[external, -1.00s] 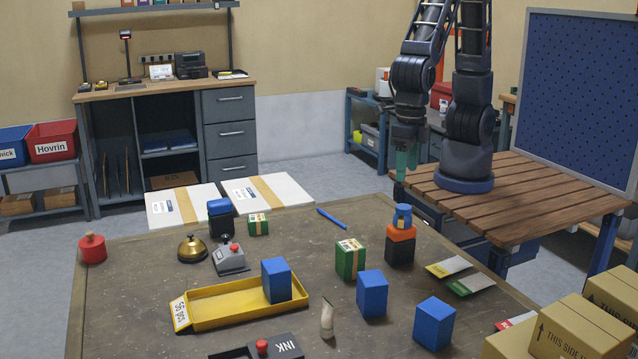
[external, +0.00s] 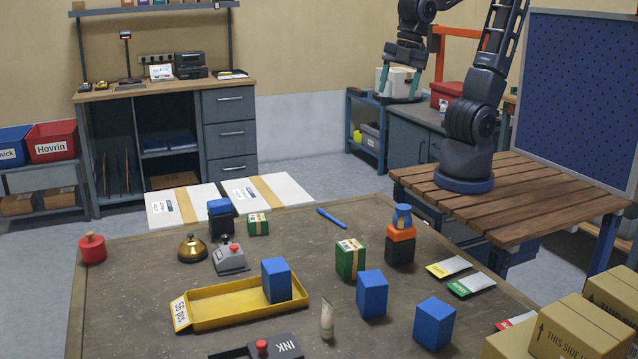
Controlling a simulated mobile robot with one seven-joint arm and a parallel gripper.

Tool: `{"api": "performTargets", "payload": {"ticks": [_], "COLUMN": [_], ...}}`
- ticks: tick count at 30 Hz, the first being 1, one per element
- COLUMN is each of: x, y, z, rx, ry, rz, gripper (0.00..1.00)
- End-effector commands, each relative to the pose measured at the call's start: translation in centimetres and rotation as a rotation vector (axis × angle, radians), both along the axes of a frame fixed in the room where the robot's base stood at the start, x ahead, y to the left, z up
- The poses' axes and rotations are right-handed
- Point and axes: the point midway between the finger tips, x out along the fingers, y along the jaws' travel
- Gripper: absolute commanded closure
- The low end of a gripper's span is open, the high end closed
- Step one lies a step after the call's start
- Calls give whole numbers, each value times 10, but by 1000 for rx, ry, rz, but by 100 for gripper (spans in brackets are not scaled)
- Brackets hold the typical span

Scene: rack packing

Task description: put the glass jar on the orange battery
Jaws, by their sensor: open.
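A small blue jar (external: 402,215), which looks like the glass jar, stands upright on top of the orange battery (external: 401,234). The battery has an orange upper part and a black lower part, and it stands on the table's far right part. My gripper (external: 398,98) is open, with its teal fingers spread and nothing seen between them. It is high up and well apart from the jar, in front of the back shelf unit in the picture.
A green box (external: 350,258) stands just left of the battery, and blue boxes (external: 372,294) stand nearer. Packets (external: 449,267) lie to its right. A yellow tray (external: 220,312) holds a blue box. A blue-topped black battery (external: 221,219) stands farther left.

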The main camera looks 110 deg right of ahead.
Motion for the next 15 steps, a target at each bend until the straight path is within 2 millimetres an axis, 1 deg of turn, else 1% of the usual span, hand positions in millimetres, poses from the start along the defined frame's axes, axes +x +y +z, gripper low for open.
{"api": "performTargets", "payload": {"ticks": [1,6,9,12,15], "x": [-10,-41,-58,-71,-80], "y": [-10,-37,-49,-57,-62], "z": [7,24,30,33,35], "rx": [22,106,155,195,220], "ry": [-20,-71,-97,-116,-126], "rz": [-87,-379,-529,-643,-715], "gripper": [38,38,38,38,38]}}
